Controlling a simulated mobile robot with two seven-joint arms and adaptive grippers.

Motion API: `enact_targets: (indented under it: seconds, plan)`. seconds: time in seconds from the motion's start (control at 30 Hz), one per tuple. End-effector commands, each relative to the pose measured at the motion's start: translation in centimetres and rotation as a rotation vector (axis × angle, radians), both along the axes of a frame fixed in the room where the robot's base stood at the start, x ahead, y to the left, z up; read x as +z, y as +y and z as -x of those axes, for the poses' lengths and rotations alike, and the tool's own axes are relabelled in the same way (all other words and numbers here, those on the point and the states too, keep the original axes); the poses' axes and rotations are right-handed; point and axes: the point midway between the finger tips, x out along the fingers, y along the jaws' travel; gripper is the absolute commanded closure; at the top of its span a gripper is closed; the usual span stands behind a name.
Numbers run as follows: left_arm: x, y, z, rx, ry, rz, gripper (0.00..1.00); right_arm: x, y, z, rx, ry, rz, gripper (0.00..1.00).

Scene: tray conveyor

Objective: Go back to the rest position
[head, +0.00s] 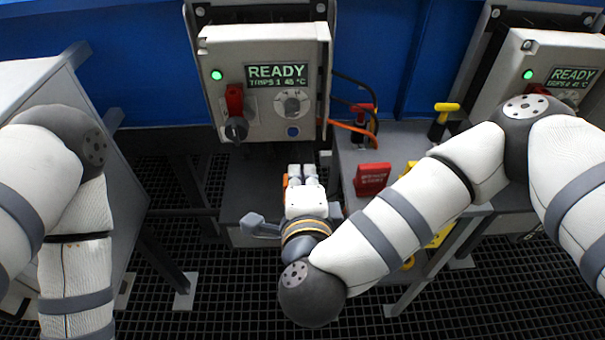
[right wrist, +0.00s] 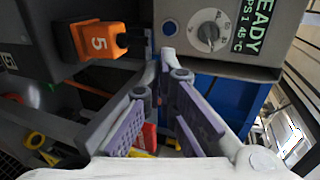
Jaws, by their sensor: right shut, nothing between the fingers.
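My right gripper (head: 302,172) is in front of the middle control box, below its panel, with fingers pointing away from me. In the right wrist view its fingers (right wrist: 167,82) show with purple-grey pads, shut with nothing between them. My right arm reaches in from the right. My left arm hangs at the left and runs out of the bottom of the head view, so my left gripper is out of sight.
The middle control box (head: 262,92) shows READY, a green light, a red-handled switch (head: 235,112) and a dial. A red block (head: 372,179) and a yellow-handled tool (head: 443,118) are on the bench right. A second box (head: 515,75) stands right.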

Motion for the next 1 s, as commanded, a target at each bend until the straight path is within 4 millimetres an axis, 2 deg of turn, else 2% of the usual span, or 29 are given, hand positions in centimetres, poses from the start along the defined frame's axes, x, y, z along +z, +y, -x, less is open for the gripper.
enact_targets:
  seconds: [0.17, 0.27, 0.37, 0.4, 0.43, 0.5, 0.57, 0.6, 0.7, 0.83, 0.9, 1.0]
  plan:
    - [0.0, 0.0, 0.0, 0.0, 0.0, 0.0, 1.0, 0.0, 0.0, 0.0, 0.001, 0.0, 0.001, 1.0]
    - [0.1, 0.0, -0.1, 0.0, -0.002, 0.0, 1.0, -1.8, 0.6, 1.1, 0.082, 0.04, 0.057, 1.0]
    - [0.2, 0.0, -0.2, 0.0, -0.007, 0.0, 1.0, -7.5, 1.2, 5.3, 0.333, 0.177, 0.235, 1.0]
    - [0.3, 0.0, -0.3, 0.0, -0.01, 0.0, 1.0, -10.4, 0.8, 7.9, 0.459, 0.253, 0.323, 1.0]
    - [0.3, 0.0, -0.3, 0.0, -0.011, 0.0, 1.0, -12.4, 0.2, 10.0, 0.553, 0.314, 0.389, 1.0]
    - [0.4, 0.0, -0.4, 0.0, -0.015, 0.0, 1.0, -16.6, -2.3, 15.1, 0.757, 0.46, 0.526, 1.0]
    - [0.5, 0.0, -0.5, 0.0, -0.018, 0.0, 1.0, -19.2, -5.3, 19.6, 0.917, 0.589, 0.624, 1.0]
    - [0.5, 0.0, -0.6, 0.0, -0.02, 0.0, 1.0, -20.4, -7.6, 22.4, 1.013, 0.676, 0.679, 1.0]
    - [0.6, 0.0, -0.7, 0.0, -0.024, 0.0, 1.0, -21.7, -13.3, 28.7, 1.211, 0.88, 0.773, 1.0]
    - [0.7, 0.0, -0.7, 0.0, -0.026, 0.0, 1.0, -21.2, -18.7, 33.8, 1.368, 1.068, 0.821, 1.0]
    - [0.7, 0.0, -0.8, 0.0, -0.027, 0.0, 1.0, -20.8, -20.2, 35.2, 1.409, 1.122, 0.827, 1.0]
    - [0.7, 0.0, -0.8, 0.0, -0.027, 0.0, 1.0, -20.6, -21.0, 35.9, 1.43, 1.151, 0.829, 1.0]
